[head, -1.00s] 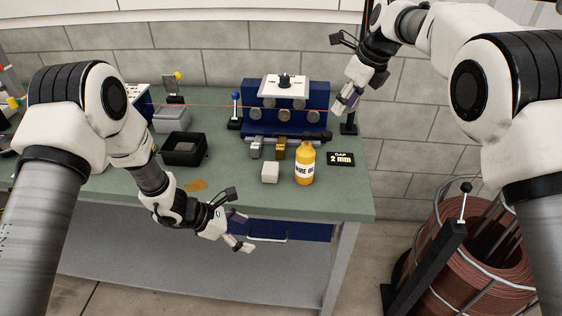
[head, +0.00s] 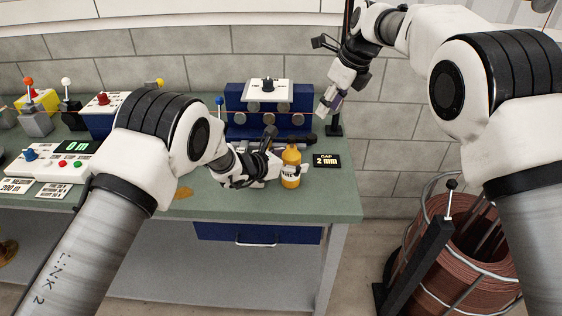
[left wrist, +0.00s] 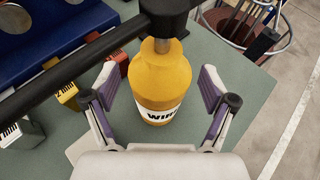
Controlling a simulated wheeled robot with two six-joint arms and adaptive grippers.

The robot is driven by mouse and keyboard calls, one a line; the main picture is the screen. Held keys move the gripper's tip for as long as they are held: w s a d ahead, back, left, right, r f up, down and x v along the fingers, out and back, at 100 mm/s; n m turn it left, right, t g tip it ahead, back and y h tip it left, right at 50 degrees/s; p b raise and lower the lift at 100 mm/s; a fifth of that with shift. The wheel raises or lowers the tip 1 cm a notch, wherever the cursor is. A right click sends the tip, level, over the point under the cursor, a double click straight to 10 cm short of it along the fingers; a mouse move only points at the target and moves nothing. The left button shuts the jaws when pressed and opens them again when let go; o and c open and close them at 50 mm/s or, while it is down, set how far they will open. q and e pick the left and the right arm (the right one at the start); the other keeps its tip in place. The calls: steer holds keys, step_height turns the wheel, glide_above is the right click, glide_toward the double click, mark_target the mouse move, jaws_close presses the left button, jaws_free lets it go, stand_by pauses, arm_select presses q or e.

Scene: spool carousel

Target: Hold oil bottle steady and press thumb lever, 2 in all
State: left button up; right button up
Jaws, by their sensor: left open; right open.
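The yellow oil bottle (head: 291,168) with a white label stands upright on the green bench. In the left wrist view the bottle (left wrist: 157,83) is between the fingers of my left gripper (left wrist: 158,110), which is open with a gap on each side. In the head view my left gripper (head: 278,172) is beside the bottle, partly hidden by its own wrist. A dark bar crosses the bottle's top in the wrist view, so its top is partly hidden. I cannot make out a thumb lever clearly. My right gripper (head: 328,104) is open and empty, above the back right of the bench.
A blue roller unit (head: 235,98) stands behind the bottle. A black "GAP 2 mm" display (head: 327,160) lies to its right. A control panel (head: 50,160) is on the bench's left. A copper wire spool (head: 455,255) stands on the floor at right. The bench's front right is clear.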

arm_select(q)
steer(key=shift+a, duration=0.1)
steer(key=shift+c, duration=0.4)
arm_select(e)
steer(key=shift+s+a+r, duration=0.15)
arm_select(q)
steer(key=c, duration=1.3)
steer(key=shift+c, duration=0.3)
arm_select(e)
jaws_close()
arm_select(q)
steer(key=shift+f, duration=0.1)
